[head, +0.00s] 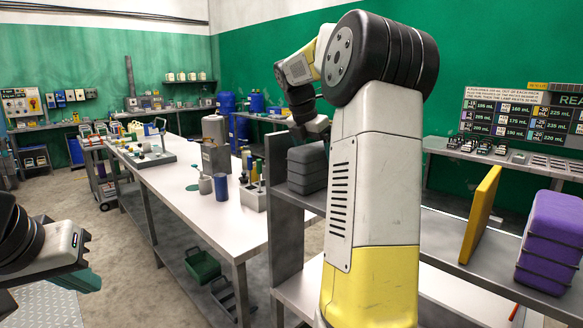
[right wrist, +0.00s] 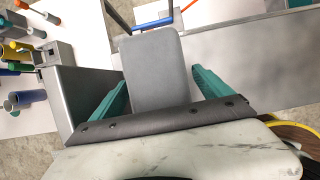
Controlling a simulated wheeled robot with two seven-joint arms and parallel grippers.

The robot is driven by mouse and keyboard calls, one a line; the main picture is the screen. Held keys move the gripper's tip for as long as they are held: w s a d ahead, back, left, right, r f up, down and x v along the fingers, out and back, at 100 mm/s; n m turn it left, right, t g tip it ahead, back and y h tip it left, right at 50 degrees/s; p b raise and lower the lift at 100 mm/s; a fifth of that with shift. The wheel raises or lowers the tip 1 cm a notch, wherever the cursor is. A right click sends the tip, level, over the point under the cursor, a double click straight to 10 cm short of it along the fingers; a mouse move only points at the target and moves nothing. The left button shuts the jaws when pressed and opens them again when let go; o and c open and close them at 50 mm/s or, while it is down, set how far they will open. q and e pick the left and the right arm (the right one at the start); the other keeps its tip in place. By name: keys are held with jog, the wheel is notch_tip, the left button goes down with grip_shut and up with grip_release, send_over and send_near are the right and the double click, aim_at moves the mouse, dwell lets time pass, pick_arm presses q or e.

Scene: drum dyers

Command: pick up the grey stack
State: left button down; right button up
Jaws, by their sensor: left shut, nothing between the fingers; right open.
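The grey stack (head: 308,168) is a block of dark grey layers on the raised metal shelf in the middle of the head view. My right arm partly covers it. In the right wrist view, the flat top of the grey stack (right wrist: 152,65) lies between the two teal fingers of my right gripper (right wrist: 160,80). That gripper is open, with a finger on each side and visible gaps; contact is not seen. In the head view its hand is just above the stack, fingers hidden. My left gripper (head: 82,279) is shut and empty at the lower left, far from the stack.
A long white table (head: 190,188) on the left holds cups, bottles and a tray.

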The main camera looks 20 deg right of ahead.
jog(key=shift+f, duration=0.25)
dwell(0.5)
jog(key=shift+c, duration=0.4)
jog(key=c, duration=1.7)
jog(key=shift+r, duration=0.1)
